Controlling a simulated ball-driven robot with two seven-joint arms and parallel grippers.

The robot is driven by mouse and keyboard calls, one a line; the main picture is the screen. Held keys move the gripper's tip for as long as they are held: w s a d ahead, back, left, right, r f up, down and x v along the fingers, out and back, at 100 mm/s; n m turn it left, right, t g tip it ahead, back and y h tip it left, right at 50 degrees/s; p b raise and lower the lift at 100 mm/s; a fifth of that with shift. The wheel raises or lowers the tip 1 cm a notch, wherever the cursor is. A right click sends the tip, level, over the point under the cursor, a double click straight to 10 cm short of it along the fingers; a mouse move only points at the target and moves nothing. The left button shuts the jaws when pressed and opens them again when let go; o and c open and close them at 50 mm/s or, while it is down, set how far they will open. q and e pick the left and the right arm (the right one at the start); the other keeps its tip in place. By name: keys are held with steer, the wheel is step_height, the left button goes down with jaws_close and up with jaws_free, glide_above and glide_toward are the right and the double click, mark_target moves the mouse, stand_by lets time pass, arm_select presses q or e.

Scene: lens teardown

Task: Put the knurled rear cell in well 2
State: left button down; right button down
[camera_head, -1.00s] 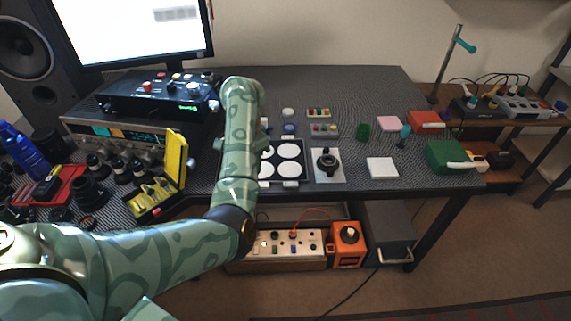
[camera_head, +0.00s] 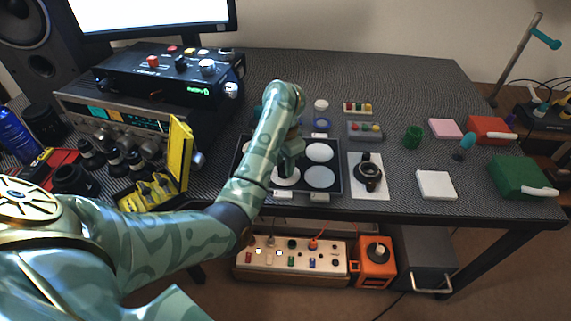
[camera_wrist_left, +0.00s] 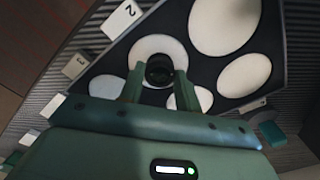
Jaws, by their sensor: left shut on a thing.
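The knurled rear cell (camera_wrist_left: 160,70) is a small dark ring, seen between the fingers in the left wrist view. My left gripper (camera_wrist_left: 159,84) is shut on it. In the head view my left gripper (camera_head: 288,168) points down over the front part of the black tray (camera_head: 342,172), and my forearm hides some of the tray. In the wrist view the cell appears over a round white well (camera_wrist_left: 158,43). A white card marked 2 (camera_wrist_left: 124,17) lies by that well. I cannot tell whether the cell touches the well floor. My right gripper is out of view.
A dark ring part (camera_head: 370,178) stands on a white sheet right of the tray. An open yellow case (camera_head: 180,152) is to the left, near my forearm. A white pad (camera_head: 436,185) and a green box (camera_head: 520,176) lie further right.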

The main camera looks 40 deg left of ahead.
arm_select(q)
steer(key=shift+d+r, duration=0.1)
steer(key=shift+d, duration=0.1)
steer(key=c, duration=1)
jaws_free()
step_height(320, 180, up, 12)
steer(key=p, duration=0.7)
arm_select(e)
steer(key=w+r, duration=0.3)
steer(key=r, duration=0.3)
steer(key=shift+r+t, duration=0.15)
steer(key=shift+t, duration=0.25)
